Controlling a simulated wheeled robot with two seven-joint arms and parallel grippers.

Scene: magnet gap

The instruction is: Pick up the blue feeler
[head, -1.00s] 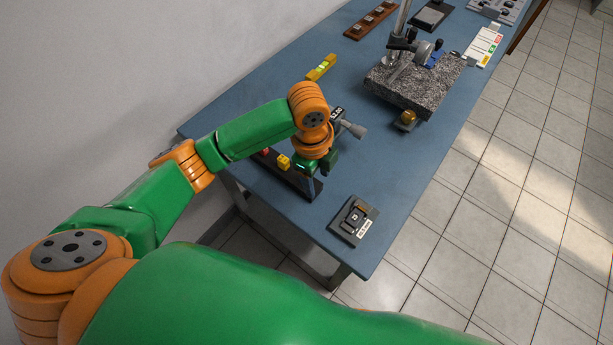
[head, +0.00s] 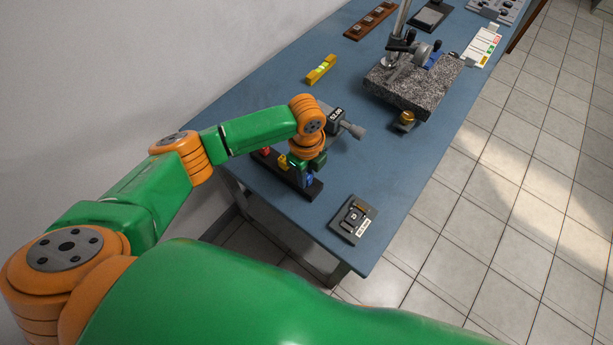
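The blue feeler (head: 309,179) shows in small part at the right end of a dark rack (head: 313,190) near the table's front edge. A yellow feeler (head: 283,161) and a red feeler (head: 265,150) stand to its left in the same rack. My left gripper (head: 305,174) points down right at the blue feeler and hides most of it. Its fingers are too small and covered to tell whether they are open or shut on it. My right gripper is not in view.
A grey micrometer-like device with a display (head: 337,115) lies just behind my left gripper. A dark block with a label (head: 353,219) sits to the right. A granite stand (head: 415,88) and a yellow level (head: 321,69) stand farther back. The table between is clear.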

